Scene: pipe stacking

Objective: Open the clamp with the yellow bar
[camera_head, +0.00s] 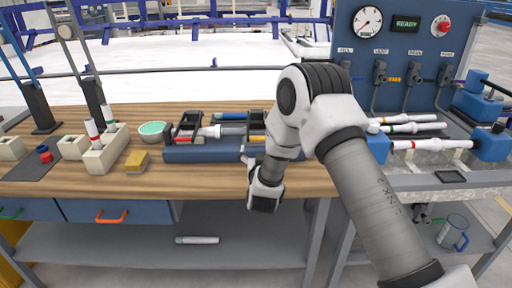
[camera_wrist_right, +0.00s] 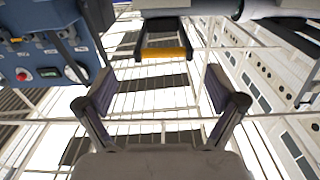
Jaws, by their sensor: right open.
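The clamp with the yellow bar (camera_head: 257,137) is the right one of two black-framed clamps on a blue base (camera_head: 205,154) on the wooden bench. My right arm partly covers it in the head view. In the right wrist view a black frame with a yellow bar (camera_wrist_right: 165,53) shows ahead of the fingers, near the top. My right gripper (camera_wrist_right: 160,90) is open and empty, its two fingers wide apart. The bar lies beyond the fingertips and apart from them. In the head view my right wrist hangs at the bench's front edge. My left gripper is not in view.
The other clamp (camera_head: 188,126) has a red bar. A green-lined bowl (camera_head: 152,129), a yellow sponge (camera_head: 137,161) and a beige pipe holder (camera_head: 104,153) stand left. Several white pipes lie on the right-hand stand. A blue panel (camera_head: 405,45) reads READY.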

